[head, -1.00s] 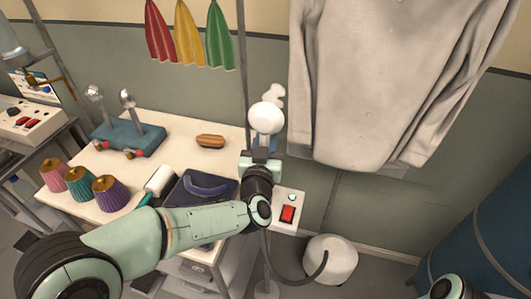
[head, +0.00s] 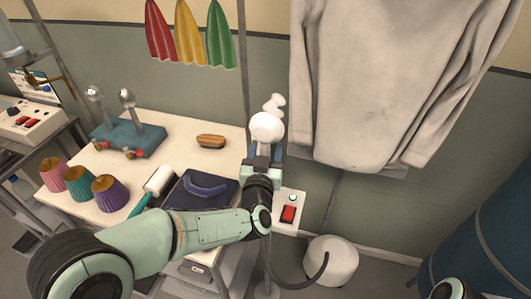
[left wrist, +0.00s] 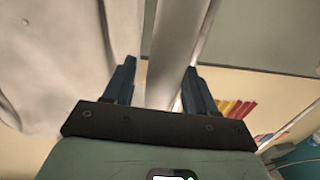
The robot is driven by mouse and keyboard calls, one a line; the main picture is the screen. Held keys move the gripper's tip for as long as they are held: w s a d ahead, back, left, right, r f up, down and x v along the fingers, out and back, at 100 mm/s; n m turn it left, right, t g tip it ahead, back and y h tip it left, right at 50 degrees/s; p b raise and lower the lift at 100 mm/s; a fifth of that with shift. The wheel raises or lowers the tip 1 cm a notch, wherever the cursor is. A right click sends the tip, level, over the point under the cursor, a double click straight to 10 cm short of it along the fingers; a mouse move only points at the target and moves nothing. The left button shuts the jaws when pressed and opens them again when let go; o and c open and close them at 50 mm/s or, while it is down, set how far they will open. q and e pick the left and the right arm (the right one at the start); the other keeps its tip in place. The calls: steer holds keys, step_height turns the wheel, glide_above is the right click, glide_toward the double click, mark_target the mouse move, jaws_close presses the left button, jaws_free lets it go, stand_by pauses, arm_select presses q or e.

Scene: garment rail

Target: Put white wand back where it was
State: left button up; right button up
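The white wand (head: 266,127), with a round head and a small knobbed end, is upright beside the thin vertical pole (head: 243,70), left of the hanging shirt. My left gripper (head: 265,150) is just below the wand's round head, with its blue fingers spread on either side. In the left wrist view, the left gripper (left wrist: 160,82) is open, and a pale upright bar passes between the fingers. I cannot tell whether that bar is the wand or the pole, nor what supports the wand. My right gripper is out of view.
A pale shirt (head: 370,80) hangs at the right. A white round base (head: 330,260) with a dark hose stands on the floor.

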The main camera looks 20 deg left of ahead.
arm_select(q)
steer(key=shift+r, duration=0.25)
steer(key=s+d+b, duration=0.1)
steer(key=s, duration=1.1)
steer(key=shift+d, duration=0.2)
steer(key=shift+f, duration=0.1)
